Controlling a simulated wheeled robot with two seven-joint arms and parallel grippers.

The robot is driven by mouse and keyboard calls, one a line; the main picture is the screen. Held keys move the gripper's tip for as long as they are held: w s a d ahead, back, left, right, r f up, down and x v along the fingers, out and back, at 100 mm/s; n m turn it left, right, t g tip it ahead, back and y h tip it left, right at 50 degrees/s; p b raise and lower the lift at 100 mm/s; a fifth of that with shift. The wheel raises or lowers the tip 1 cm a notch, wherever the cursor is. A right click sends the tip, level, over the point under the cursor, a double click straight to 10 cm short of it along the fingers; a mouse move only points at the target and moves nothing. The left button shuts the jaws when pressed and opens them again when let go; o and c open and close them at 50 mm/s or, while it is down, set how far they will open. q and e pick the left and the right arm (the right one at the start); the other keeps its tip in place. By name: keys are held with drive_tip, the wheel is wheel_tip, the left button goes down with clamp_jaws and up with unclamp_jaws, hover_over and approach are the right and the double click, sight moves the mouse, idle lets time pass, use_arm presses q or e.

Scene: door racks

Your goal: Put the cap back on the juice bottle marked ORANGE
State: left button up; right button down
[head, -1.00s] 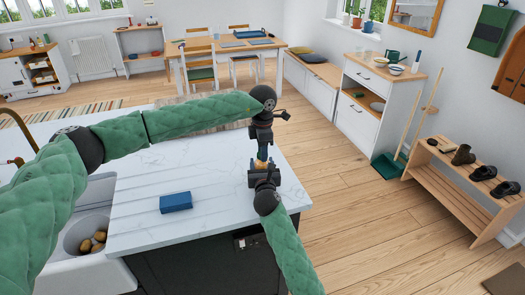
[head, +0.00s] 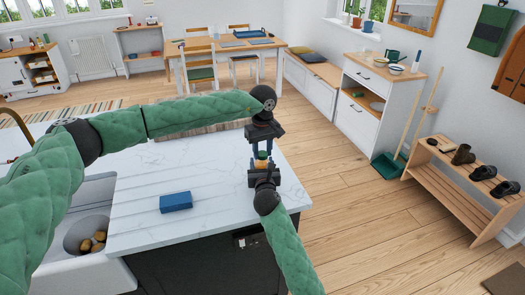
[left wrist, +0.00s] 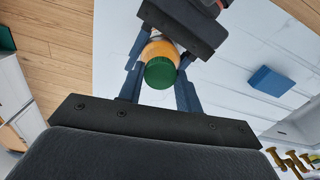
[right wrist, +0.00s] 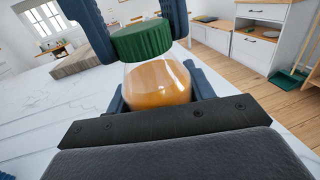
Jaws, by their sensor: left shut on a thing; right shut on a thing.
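The juice bottle (right wrist: 158,82), clear with orange juice inside, stands upright between the fingers of my right gripper (head: 262,168), which is shut on it above the counter's right end. The cap's round top also shows in the left wrist view (left wrist: 160,73). The ORANGE marking is not readable.
A blue box (head: 176,202) lies on the white counter (head: 135,215), left of the grippers. A sink basin (head: 85,225) with several brown, round items is at the left.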

use_arm(q)
drive_tip(key=o, duration=1.1)
drive_tip(key=shift+w, duration=0.1)
drive_tip(key=shift+r, duration=2.25)
drive_tip(key=shift+f, duration=0.1)
drive_tip(key=shift+c, duration=0.3)
